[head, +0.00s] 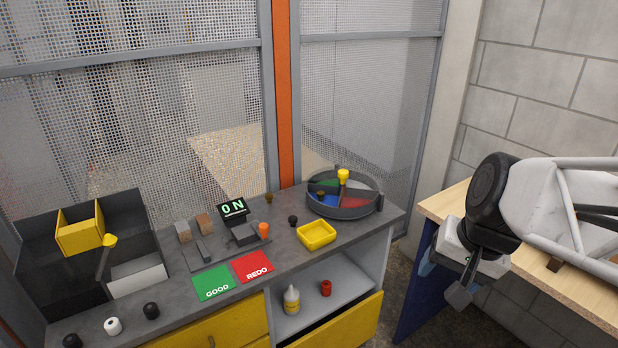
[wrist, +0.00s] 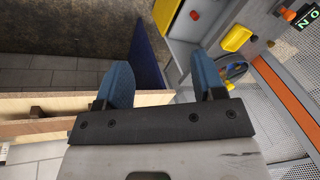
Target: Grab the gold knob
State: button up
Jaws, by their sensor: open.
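The gold knob (head: 268,198) is a small, dark brownish-gold piece standing on the grey bench, right of the ON display and left of the round tray. In the wrist view a tiny brownish knob (wrist: 270,43) near the top right appears to be it. My gripper (head: 442,279) is far to the right of the knob, off the bench by the wooden table. In the wrist view its blue fingers (wrist: 162,82) are spread apart with nothing between them.
A black knob (head: 293,220), an orange knob (head: 264,230) and a yellow tray (head: 316,235) stand near the gold knob. The round divided tray (head: 376,205) is to its right, and mesh panels rise behind. The wooden table (head: 448,202) is beside my gripper.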

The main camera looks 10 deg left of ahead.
jog(key=w+a+f+m+y, duration=0.25)
jog(key=w+a+m, duration=0.25)
jog(key=w+a, duration=0.65)
jog(key=w+a+f+m+y, duration=0.1)
jog(key=w+a+m+y, duration=0.3)
jog(key=w+a, duration=0.75)
jog(key=m+t+y, duration=0.3)
jog(key=m, duration=0.8)
send_near(270, 195)
jog(key=v, duration=0.2)
jog(key=shift+s+d, duration=0.25)
jog(key=shift+s, duration=0.2)
jog(key=shift+w+a+f+m+t, duration=0.1)
jog(key=shift+a+m+t, duration=0.05)
jog(key=shift+m+t, duration=0.15)
jog(key=shift+a, duration=0.1)
jog(key=shift+x, duration=3.3)
